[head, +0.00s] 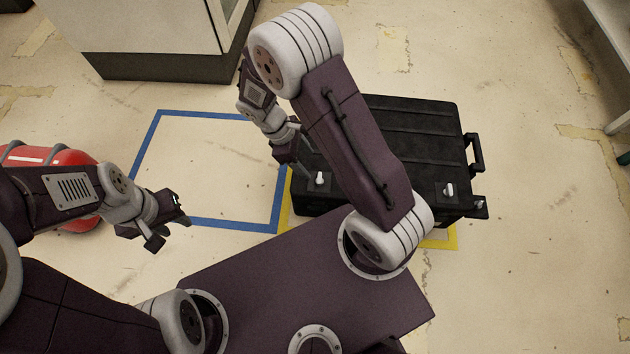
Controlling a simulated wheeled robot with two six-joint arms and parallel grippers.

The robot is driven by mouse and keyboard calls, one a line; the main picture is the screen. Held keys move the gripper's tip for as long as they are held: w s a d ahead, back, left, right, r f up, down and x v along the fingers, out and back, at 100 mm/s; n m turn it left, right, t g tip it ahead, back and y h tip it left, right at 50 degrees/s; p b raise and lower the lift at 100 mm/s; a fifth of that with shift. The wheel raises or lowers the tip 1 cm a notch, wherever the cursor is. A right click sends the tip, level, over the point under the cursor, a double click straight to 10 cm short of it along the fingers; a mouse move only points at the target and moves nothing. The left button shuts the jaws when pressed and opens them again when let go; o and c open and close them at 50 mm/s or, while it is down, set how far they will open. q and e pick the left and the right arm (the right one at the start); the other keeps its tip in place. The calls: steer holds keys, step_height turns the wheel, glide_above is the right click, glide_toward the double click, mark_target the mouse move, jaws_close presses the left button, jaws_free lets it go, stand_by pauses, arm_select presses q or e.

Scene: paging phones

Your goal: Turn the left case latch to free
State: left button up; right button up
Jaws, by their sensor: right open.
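The black case (432,125) lies on the floor to the right, partly hidden behind my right arm. Its left latch (320,180) is a small white knob near the case's front left corner. A second white latch (448,190) sits near the front right corner. My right gripper (297,168) is open and points down just left of the left latch; I cannot tell whether it touches it. My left gripper (172,232) is open and empty over the floor at the left, well away from the case.
A blue tape square (147,137) marks bare floor left of the case. Yellow tape (440,243) borders the case. A red cylinder (70,160) lies at far left. A cabinet (150,66) stands at the back. Floor right of the case is clear.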

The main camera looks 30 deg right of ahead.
mark_target(320, 178)
steer(key=b+x, duration=0.7)
steer(key=x, duration=0.1)
steer(key=shift+f, duration=0.2)
steer(key=shift+s+d+f, duration=0.1)
steer(key=shift+d+f, duration=0.05)
steer(key=shift+f, duration=0.15)
steer(key=shift+r, duration=0.1)
